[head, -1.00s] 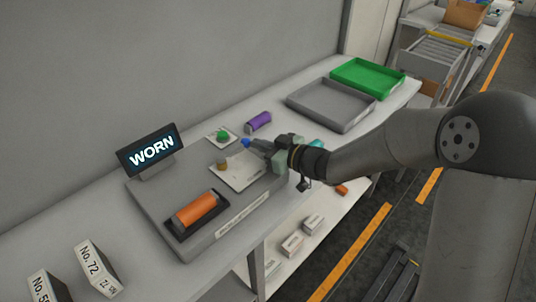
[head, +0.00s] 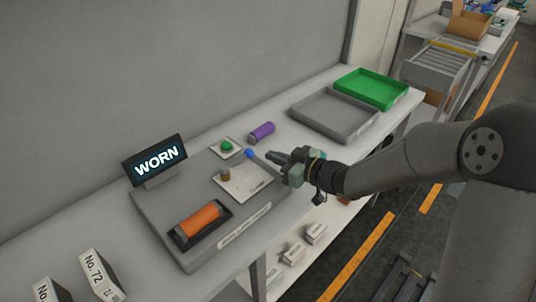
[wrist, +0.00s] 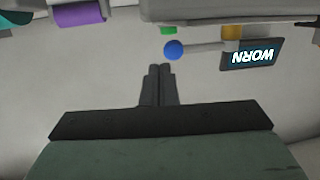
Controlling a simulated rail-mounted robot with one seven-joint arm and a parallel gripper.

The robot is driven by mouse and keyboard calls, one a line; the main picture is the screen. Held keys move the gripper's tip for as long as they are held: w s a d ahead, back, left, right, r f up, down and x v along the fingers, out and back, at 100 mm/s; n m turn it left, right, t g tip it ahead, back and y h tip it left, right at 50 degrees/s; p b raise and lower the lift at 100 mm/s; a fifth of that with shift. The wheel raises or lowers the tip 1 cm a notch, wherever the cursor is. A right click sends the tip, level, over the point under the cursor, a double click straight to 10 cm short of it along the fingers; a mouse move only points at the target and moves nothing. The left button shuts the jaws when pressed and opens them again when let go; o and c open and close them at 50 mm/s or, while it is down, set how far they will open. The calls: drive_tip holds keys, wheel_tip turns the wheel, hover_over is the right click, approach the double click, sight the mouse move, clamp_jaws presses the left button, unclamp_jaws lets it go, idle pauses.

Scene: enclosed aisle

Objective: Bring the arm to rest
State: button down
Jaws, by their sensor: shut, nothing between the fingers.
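My gripper (head: 270,155) is shut and empty, held above the front right of the grey test station, with the arm reaching in from the right. In the wrist view the closed fingertips (wrist: 160,70) point at a blue ball (wrist: 174,50) with a small gap in the picture. The blue ball (head: 249,154) is the end of a lever whose brass pivot (head: 224,174) stands on a light plate. An orange cylinder (head: 199,219) lies in the station's dark cradle. The display (head: 157,160) reads WORN.
A green button (head: 227,146) and a purple cylinder (head: 262,132) are behind the lever. A grey tray (head: 335,115) and a green tray (head: 371,88) stand at the bench's far right. White boxes (head: 102,275) stand front left. Small boxes (head: 293,254) lie on the lower shelf.

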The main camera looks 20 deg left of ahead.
drive_tip(key=w+d+r+m+t+h, duration=0.1)
drive_tip(key=w+d+m+t+h, duration=0.15)
drive_tip(key=d, duration=0.55)
drive_tip(key=w+d+m+t+h, duration=0.1)
drive_tip(key=d+m+t+h, duration=0.1)
drive_tip(key=d+h, duration=0.35)
drive_tip(key=w+d+r+m+t+h, duration=0.1)
drive_tip(key=d+m+t+h, duration=0.1)
drive_tip(key=d, duration=0.7)
drive_tip(key=s+d+m+g+h, duration=0.2)
drive_tip(key=s+d+m+h, duration=0.25)
drive_tip(key=d, duration=0.55)
drive_tip(key=s+d+f+m+g, duration=0.1)
drive_tip(key=s+g, duration=0.3)
drive_tip(key=s, duration=0.7)
drive_tip(key=s+d+m+g, duration=0.2)
drive_tip(key=s+g, duration=0.2)
drive_tip(key=s, duration=0.7)
drive_tip(key=shift+f+m+h, duration=0.4)
drive_tip(key=shift+h, duration=0.05)
